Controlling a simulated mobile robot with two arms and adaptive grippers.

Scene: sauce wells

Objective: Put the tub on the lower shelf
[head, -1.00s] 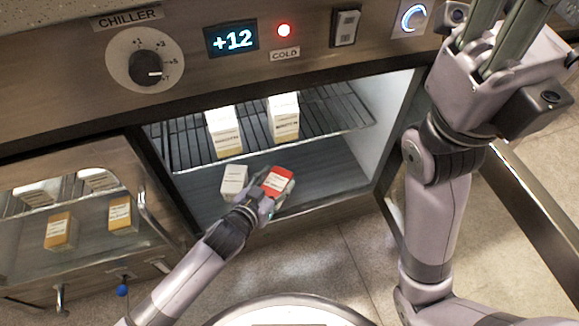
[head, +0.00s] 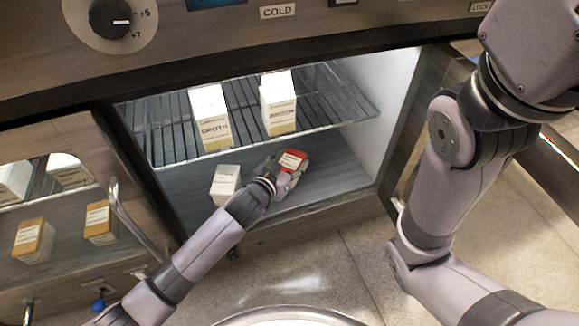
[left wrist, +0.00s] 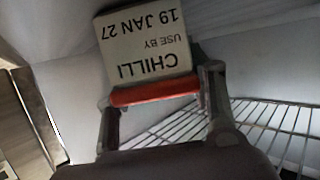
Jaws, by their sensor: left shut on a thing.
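The tub (head: 292,159) has a red top and a white label; in the left wrist view the tub (left wrist: 150,48) reads CHILLI, USE BY 19 JAN 27, upside down. My left gripper (head: 283,176) is shut on it, with one finger on each side in the left wrist view. The tub is inside the open chiller, below the wire shelf and over the solid lower shelf (head: 335,172). I cannot tell whether it touches that shelf. My right arm is at the right of the head view, with its gripper out of frame.
A white-topped tub (head: 225,185) stands on the lower shelf, left of my left gripper. Two tall cartons (head: 210,118) (head: 279,103) stand on the wire shelf (head: 169,137). The lower shelf looks clear to the right. A glass-fronted compartment (head: 70,262) with orange-topped tubs is at left.

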